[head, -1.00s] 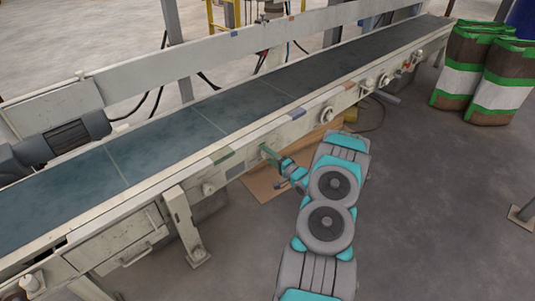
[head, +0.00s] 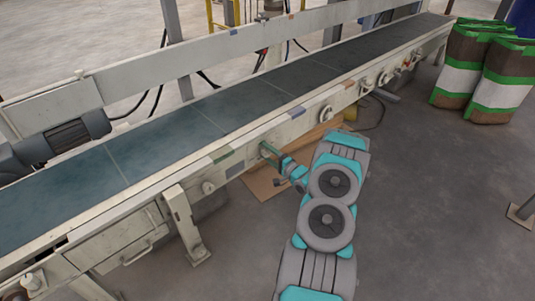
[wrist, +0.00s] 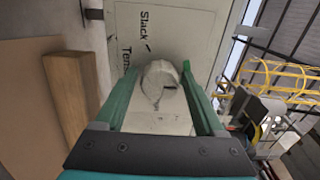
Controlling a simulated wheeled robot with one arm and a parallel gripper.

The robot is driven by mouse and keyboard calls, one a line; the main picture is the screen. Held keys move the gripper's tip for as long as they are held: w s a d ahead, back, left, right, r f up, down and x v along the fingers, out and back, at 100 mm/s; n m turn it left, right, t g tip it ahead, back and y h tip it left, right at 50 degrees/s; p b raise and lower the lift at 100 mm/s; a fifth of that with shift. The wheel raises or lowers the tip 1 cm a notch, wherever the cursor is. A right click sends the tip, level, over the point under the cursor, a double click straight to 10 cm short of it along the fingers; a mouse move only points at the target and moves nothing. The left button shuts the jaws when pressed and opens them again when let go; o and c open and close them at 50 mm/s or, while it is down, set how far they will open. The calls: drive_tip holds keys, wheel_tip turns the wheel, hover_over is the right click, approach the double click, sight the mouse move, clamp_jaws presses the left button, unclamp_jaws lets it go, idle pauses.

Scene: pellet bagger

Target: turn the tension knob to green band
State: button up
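The tension knob (wrist: 162,86) is a pale, rounded knob on a light panel (wrist: 128,18) in the wrist view. The panel carries the printed word "Slack" and a partly hidden word starting "Tens". My gripper (wrist: 160,72) has its two green fingers apart, one on each side of the knob. I cannot tell whether the fingers touch it. No green band shows on the visible part of the panel. In the head view my gripper (head: 265,150) is at the near side of the conveyor, and the knob there is hidden.
The long conveyor (head: 210,115) crosses the head view, with several other knobs along its near side. Cardboard (head: 262,184) lies on the floor below my gripper. Filled bags (head: 505,85) stand at the far right.

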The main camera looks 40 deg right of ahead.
drive_tip(key=shift+o, duration=0.5)
drive_tip(key=s, duration=0.7)
drive_tip(key=shift+s+d+b, duration=0.25)
drive_tip(key=shift+s+b, duration=0.15)
drive_tip(key=shift+b, duration=0.05)
drive_tip(key=shift+s, duration=0.1)
